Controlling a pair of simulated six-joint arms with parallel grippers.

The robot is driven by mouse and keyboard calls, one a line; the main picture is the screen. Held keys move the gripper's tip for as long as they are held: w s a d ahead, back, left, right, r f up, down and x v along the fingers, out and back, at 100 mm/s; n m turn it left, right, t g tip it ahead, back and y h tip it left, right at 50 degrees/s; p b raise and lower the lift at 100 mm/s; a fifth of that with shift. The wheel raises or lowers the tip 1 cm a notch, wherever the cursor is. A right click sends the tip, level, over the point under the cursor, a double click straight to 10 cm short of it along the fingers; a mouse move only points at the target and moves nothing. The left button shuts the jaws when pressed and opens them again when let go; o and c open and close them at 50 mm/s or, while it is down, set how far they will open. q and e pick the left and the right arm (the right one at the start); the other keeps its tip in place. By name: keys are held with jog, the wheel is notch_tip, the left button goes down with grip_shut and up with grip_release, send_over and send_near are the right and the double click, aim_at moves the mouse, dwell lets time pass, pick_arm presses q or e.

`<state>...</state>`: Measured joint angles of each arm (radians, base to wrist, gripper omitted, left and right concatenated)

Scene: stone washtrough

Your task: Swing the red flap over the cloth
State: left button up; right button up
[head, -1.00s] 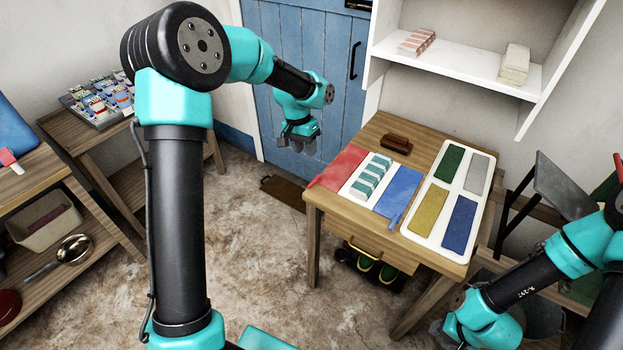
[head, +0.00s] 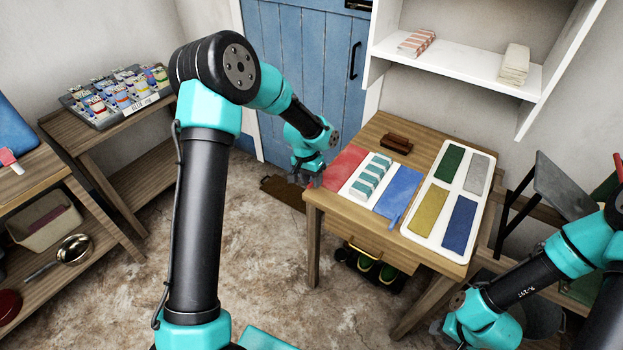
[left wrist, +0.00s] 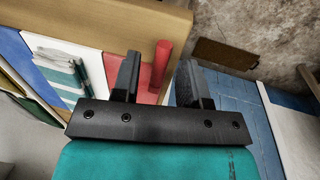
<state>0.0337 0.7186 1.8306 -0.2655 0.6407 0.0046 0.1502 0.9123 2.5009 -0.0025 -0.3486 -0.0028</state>
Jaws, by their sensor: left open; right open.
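The red flap (head: 345,166) lies open, flat, to the left of the white middle panel (head: 352,190) on the wooden table. A folded teal-and-white striped cloth (head: 371,176) lies on that panel, uncovered. A blue flap (head: 399,188) lies open on its right. My left gripper (head: 306,178) is open beside the red flap's outer edge. In the left wrist view its fingers (left wrist: 158,75) appear on either side of the red flap's tab (left wrist: 161,62), with no grip visible. My right gripper (head: 437,327) is low at the table's front right, mostly hidden by its wrist.
A white tray (head: 427,228) with green, grey, yellow and blue panels lies right of the flaps. A brown wooden block (head: 397,143) sits behind them. A white shelf (head: 460,68) hangs above.

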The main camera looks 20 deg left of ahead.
pick_arm(q)
jog(key=shift+c, duration=0.4)
grip_shut()
jog(key=shift+d, duration=0.1)
